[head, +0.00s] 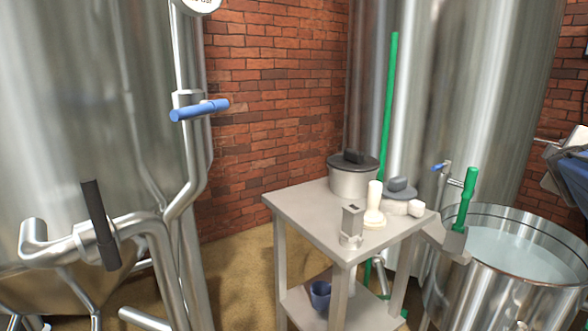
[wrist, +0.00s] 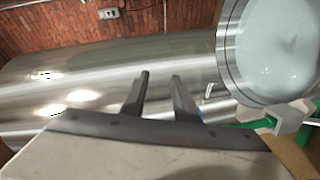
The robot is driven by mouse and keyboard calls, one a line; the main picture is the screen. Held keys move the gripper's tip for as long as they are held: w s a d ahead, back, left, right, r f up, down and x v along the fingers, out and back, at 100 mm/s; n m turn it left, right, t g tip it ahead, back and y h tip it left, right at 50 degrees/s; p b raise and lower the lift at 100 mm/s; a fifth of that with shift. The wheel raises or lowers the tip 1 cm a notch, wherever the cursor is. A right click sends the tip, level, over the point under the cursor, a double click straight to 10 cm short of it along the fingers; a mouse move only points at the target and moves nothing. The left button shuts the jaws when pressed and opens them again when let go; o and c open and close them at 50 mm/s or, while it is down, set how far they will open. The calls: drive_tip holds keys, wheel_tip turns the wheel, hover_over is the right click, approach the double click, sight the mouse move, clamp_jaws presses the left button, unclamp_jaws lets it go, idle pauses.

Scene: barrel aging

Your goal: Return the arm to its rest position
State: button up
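My gripper (wrist: 160,77) shows in the wrist view with its two dark fingers apart and nothing between them. Behind the fingers is the curved side of a shiny steel tank (wrist: 110,70). In the head view a grey and blue part is cut off at the right edge; I cannot tell whether it is my arm. I cannot make out the gripper's fingers there.
A small grey table (head: 300,213) holds a lidded pot (head: 353,178) and several small items. A steel tub (head: 490,295) of pale liquid stands right of it, with a green handle (head: 466,195) near its rim. Large tanks and pipes stand around; some tan floor (head: 235,255) is clear.

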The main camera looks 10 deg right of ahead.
drive_tip(key=a+f+m+g+y, duration=0.1)
drive_tip(key=a+f+m+y, duration=0.15)
drive_tip(key=a+f, duration=0.75)
drive_tip(key=a+f+m+g+y, duration=0.15)
drive_tip(key=a+f+y, duration=0.25)
drive_tip(key=a+f, duration=0.55)
drive_tip(key=s+a+f+g+y, duration=0.1)
drive_tip(key=s+a+f+y, duration=0.1)
drive_tip(key=a, duration=0.4)
drive_tip(key=s+a+f+m+g+y, duration=0.1)
drive_tip(key=s+a+f, duration=0.4)
drive_tip(key=s+a, duration=0.1)
drive_tip(key=s+a+f+g+y, duration=0.2)
drive_tip(key=s+a+f, duration=0.1)
drive_tip(key=a, duration=0.4)
drive_tip(key=shift+s+a+f+m+y, duration=0.25)
drive_tip(key=shift+s+m+y, duration=0.1)
drive_tip(key=shift+s, duration=0.25)
drive_tip(key=shift+r, duration=0.1)
